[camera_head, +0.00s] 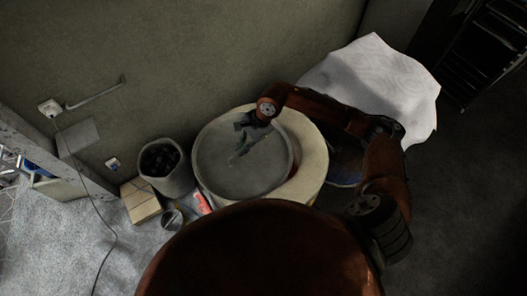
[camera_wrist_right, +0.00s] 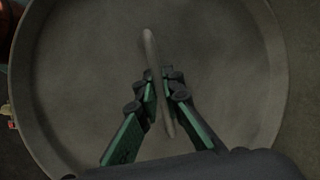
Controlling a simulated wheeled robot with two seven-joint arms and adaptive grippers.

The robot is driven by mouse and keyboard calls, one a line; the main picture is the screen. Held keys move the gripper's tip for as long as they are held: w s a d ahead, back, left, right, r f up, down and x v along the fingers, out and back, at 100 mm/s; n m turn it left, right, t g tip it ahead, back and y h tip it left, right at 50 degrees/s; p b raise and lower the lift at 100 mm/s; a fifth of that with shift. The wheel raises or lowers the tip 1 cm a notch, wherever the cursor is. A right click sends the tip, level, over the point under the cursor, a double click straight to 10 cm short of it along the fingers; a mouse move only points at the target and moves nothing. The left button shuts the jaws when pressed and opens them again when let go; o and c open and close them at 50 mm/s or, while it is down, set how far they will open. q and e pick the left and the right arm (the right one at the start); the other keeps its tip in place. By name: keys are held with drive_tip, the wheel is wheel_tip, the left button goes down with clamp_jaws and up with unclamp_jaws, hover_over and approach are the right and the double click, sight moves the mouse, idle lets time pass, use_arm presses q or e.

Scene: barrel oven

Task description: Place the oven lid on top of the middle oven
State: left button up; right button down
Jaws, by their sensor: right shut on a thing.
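The oven lid (camera_head: 213,165) is a round grey disc with a raised rim, left of centre in the head view. It fills most of the right wrist view (camera_wrist_right: 75,70). My right gripper (camera_head: 241,152) is over the lid's middle, shut on its thin bar handle (camera_wrist_right: 149,45). The gripper fingers show on both sides of the handle (camera_wrist_right: 165,85). The pale round oven (camera_head: 312,150) lies under the lid's right side. The lid is offset to the left of it, and I cannot tell whether they touch. My left gripper is not in view.
A grey bucket with dark lumps (camera_head: 165,168) stands left of the lid. A wooden block (camera_head: 140,203), a small can (camera_head: 172,219) and a red item (camera_head: 203,203) are near it. A white sheet-like thing (camera_head: 385,75) lies behind my right arm. The wall is close behind.

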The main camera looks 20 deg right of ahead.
sight(229, 150)
drive_tip(key=w+a+m+t, duration=0.1)
drive_tip(key=m, duration=0.1)
drive_tip(key=w+a+m+t, duration=0.1)
drive_tip(key=m, duration=0.1)
drive_tip(key=shift+w+a+m+h, duration=0.2)
drive_tip(key=shift+a+m+h, duration=0.05)
drive_tip(key=shift+m+h, duration=0.15)
drive_tip(key=shift+w+a+m, duration=0.15)
drive_tip(key=shift+w+m, duration=0.15)
drive_tip(key=shift+m, duration=0.3)
drive_tip(key=shift+f+p, duration=0.15)
drive_tip(key=shift+p, duration=0.15)
drive_tip(key=d+f, duration=0.1)
drive_tip(key=d, duration=0.2)
drive_tip(key=d+f+p, duration=0.1)
drive_tip(key=d, duration=0.1)
drive_tip(key=w+d+f+p, duration=0.1)
drive_tip(key=d, duration=0.2)
drive_tip(key=shift+d+f, duration=0.25)
drive_tip(key=shift+d, duration=0.1)
drive_tip(key=d+f+p, duration=0.3)
drive_tip(key=d+f, duration=0.2)
drive_tip(key=f, duration=0.4)
drive_tip(key=shift+w+f, duration=0.2)
drive_tip(key=shift+w, duration=0.1)
drive_tip(key=shift+d, duration=0.1)
